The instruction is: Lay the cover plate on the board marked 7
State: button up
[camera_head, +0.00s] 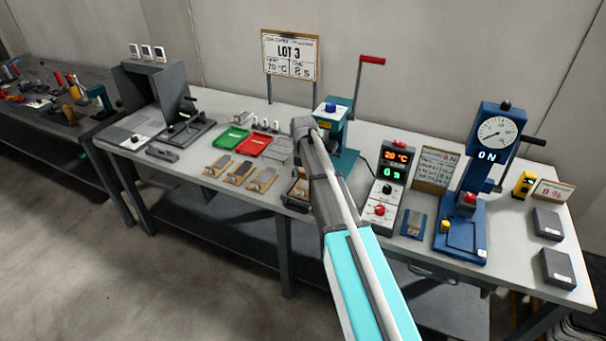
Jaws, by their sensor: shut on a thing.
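My arm reaches from the bottom edge up to the middle of the bench, and its dark grey upper end stands in front of the teal press. My gripper is hidden behind my own arm, and so is anything it holds. Three tan boards with grey pieces on them lie in a row near the front edge: a left board (219,165), a middle board (240,172) and a right board (262,180). A further board (295,193) is partly covered by my arm. The markings are too small to read, so I cannot tell which is 7. I cannot make out a loose cover plate.
A green tray (232,139) and a red tray (254,145) lie behind the boards. The teal press (343,160), a controller (389,190) and the blue gauge press (466,238) stand right of them. Two dark grey blocks (547,224) lie at the far right.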

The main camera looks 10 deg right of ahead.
aim_at(303, 186)
jog(key=shift+f+b, duration=1.85)
jog(key=shift+f, duration=0.25)
jog(key=shift+f+b, duration=0.85)
jog(key=shift+f, duration=0.05)
jog(key=o, duration=1.2)
jog(key=shift+r, duration=0.2)
notch_tip(303, 186, up, 8)
jog(key=p, duration=0.8)
jog(key=shift+f, duration=0.25)
jog(key=s+r+p, duration=0.1)
jog(key=s, duration=0.3)
jog(key=s+r+p, duration=0.2)
jog(key=s, duration=0.3)
jog(key=s+r+p, duration=0.2)
jog(key=s, duration=0.2)
jog(key=shift+s, duration=0.35)
